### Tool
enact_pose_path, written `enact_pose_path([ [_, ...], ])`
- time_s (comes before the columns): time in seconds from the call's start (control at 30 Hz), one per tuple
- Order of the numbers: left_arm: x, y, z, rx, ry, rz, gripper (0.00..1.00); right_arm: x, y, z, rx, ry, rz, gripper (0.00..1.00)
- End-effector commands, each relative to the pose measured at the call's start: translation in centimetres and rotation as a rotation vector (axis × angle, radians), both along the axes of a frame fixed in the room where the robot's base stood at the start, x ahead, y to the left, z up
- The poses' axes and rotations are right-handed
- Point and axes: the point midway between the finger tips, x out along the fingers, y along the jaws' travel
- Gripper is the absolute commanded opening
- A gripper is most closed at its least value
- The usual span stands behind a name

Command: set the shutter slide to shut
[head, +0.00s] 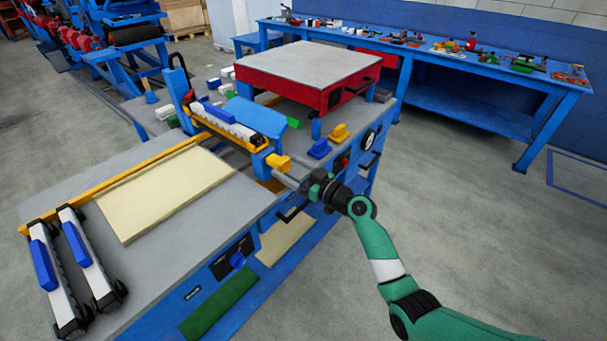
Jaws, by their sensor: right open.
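My right arm (382,262), green with a pale band, reaches in from the lower right to the front side of the blue workbench. My right gripper (303,185) is open beside the bench edge, just right of and below a yellow block (278,162) at the end of the roller unit. Whether it touches anything there is too small to tell. A blue block (319,149) and a yellow block (339,133) sit on the bench top behind the gripper. I cannot tell which part is the shutter slide or how it stands. My left gripper is out of view.
A cream panel (168,188) lies on the grey bench top, with two white-and-blue clamps (92,258) at left. A red press box (308,72) stands at the back. A blue side table (432,49) with small items is farther off. The floor at right is clear.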

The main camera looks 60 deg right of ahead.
Motion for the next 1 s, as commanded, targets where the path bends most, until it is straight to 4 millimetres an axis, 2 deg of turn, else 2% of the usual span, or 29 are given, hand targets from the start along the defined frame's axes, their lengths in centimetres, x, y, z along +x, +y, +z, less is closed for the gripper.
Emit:
enact_pose_path([
  [0.03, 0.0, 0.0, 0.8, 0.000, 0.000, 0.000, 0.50, -1.2, 0.1, 0.3, 0.000, 0.001, -0.003, 0.85],
  [0.2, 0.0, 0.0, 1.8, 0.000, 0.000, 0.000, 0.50, -5.3, 0.5, 0.2, 0.001, 0.002, -0.004, 0.85],
  [0.4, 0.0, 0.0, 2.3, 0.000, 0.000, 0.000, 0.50, -8.9, 0.9, 0.1, 0.001, 0.002, -0.003, 0.85],
  [0.57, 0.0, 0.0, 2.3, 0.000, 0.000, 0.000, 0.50, -9.8, 1.1, 0.0, 0.001, 0.001, 0.000, 0.85],
  [1.0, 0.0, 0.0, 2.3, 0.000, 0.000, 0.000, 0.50, -9.7, 1.1, 0.0, 0.000, 0.001, 0.000, 0.85],
])
